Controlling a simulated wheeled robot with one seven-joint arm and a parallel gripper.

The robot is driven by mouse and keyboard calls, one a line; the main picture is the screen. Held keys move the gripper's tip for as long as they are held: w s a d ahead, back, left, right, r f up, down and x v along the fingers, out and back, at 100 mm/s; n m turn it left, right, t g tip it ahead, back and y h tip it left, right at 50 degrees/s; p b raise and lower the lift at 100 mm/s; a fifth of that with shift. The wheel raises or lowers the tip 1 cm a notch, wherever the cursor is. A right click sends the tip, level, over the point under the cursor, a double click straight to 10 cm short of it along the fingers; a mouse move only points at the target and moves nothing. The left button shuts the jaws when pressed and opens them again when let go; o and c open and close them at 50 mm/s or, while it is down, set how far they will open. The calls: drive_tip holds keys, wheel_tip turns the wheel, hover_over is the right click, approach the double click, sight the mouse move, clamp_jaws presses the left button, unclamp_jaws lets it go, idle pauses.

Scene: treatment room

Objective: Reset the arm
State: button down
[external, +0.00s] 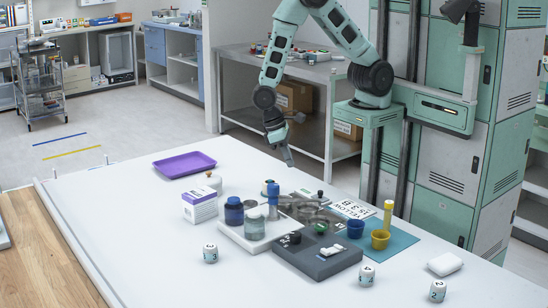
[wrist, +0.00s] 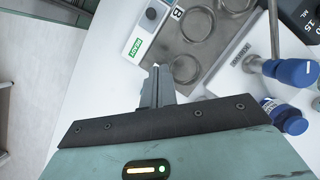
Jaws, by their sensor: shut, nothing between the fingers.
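My gripper (external: 289,160) hangs at the end of my bent teal arm, above the far part of the white table (external: 130,225). It is shut and empty, pointing down and clear of the objects. In the wrist view my gripper (wrist: 156,72) shows its closed fingers pointing up the picture, close to the edge of a grey metal plate with round rings (wrist: 188,68).
A purple tray (external: 184,164) lies at left. The left table half is mostly free.

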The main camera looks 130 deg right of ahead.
drive_tip(key=shift+w+d+r, duration=0.1)
drive_tip(key=shift+r, duration=0.25)
idle(0.3)
drive_tip(key=s+a+r+n, duration=0.4)
drive_tip(key=a+r+n, duration=0.45)
drive_tip(key=a, duration=0.55)
drive_tip(key=s+a+r+n+t+h, duration=0.2)
drive_tip(key=s+a+r+n, duration=0.5)
drive_tip(key=s, duration=0.4)
drive_tip(key=shift+s+a+n+t, duration=0.25)
drive_tip(key=shift+a+n+t, duration=0.15)
drive_tip(key=shift+n, duration=0.25)
drive_tip(key=shift+w, duration=0.1)
